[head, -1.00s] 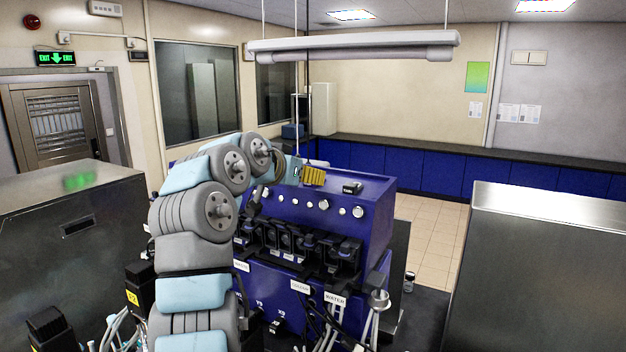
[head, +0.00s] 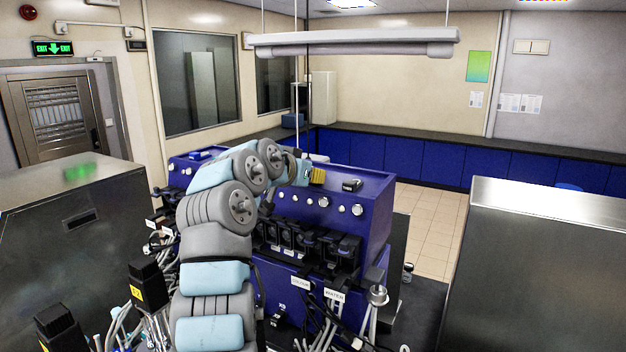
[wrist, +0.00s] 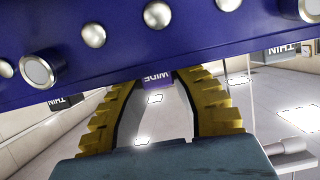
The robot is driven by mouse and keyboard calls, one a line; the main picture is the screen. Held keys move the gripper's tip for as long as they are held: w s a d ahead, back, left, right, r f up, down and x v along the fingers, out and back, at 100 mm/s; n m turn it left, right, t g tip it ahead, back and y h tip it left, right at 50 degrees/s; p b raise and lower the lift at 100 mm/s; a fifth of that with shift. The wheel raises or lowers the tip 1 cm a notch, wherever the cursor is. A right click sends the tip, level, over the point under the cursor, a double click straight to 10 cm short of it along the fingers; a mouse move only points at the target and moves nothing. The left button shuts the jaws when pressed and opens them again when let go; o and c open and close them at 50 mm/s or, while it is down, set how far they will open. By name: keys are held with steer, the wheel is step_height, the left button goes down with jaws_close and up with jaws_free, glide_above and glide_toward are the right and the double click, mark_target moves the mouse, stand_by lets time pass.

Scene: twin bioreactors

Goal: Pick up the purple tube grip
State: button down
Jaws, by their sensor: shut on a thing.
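A small purple block with a "WIDE" label (wrist: 158,84), apparently the purple tube grip, sits between my fingertips in the wrist view. My gripper (wrist: 156,92) has two ridged yellow fingers, shut on this block from both sides. The upper part of the block is partly hidden by the blue housing edge. In the head view, my gripper (head: 318,176) is small and yellow, at the top of the blue bioreactor housing (head: 375,205). The purple block cannot be made out there.
A small dark box (head: 352,185) rests on the housing, right of my gripper. Silver knobs (head: 323,202) line its front face. Dark pump heads (head: 320,245) and tubes are below. A steel cabinet (head: 545,270) stands at right. Dark "THIN" labels (wrist: 284,50) show in the wrist view.

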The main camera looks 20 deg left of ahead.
steer(key=shift+r, duration=0.15)
stand_by(0.3)
steer(key=shift+r+b, duration=0.7)
steer(key=shift+r, duration=0.25)
